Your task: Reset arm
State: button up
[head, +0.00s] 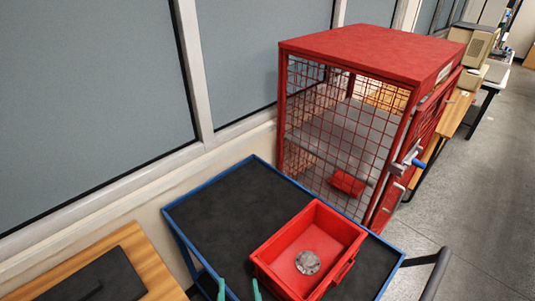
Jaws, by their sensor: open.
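My gripper (239,290) shows only as two green fingertips at the bottom edge of the head view. The fingertips stand apart with nothing visible between them, so it is open. They are over the near part of the trolley's black top, just left of a red open bin (340,242). The rest of my arm is out of view. A round grey metal part (307,262) lies on the floor of the bin. It is apart from my gripper.
The blue-edged trolley (215,205) has free black surface left of the bin. A red mesh cage (370,48) stands behind it, with a red object (347,183) inside. A wooden table (140,250) is at lower left. Grey floor (480,190) is open at right.

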jog(key=s+d+f+h, duration=0.1)
jog(key=s+d+f, duration=0.1)
jog(key=s, duration=0.8)
jog(key=s+d+f+n+g+h, duration=0.1)
jog(key=s+d+f, duration=0.2)
jog(key=s, duration=0.8)
jog(key=shift+d+f+h, duration=0.3)
jog(key=shift+d+f, duration=0.05)
jog(key=shift+d, duration=0.75)
